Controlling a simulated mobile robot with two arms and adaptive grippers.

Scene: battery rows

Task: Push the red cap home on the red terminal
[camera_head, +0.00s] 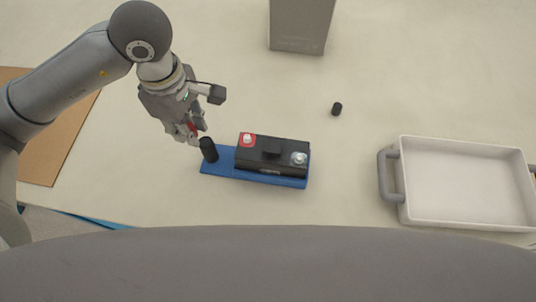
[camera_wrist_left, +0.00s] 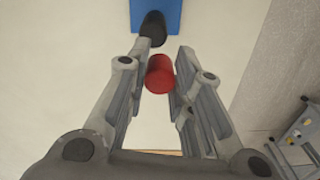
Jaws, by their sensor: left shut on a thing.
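My left gripper (camera_head: 195,136) is shut on the red cap (camera_wrist_left: 160,74), which sits between its fingers in the left wrist view. In the head view only a little red of the cap shows at the fingertips. The gripper is to the left of the black battery (camera_head: 270,154), near the blue base's left end. The red terminal (camera_head: 247,139) is a pale post with a red surround at the battery's left end, and it is bare. A silver terminal (camera_head: 299,158) is at the right end. My right gripper is not in view.
A black cylinder (camera_head: 208,150) stands at the left end of the blue base (camera_head: 221,165), close to my gripper. A small black cap (camera_head: 337,109) is on the table, behind and right of the battery. A white tray (camera_head: 402,207) is at right, a grey box (camera_head: 300,25) at the back.

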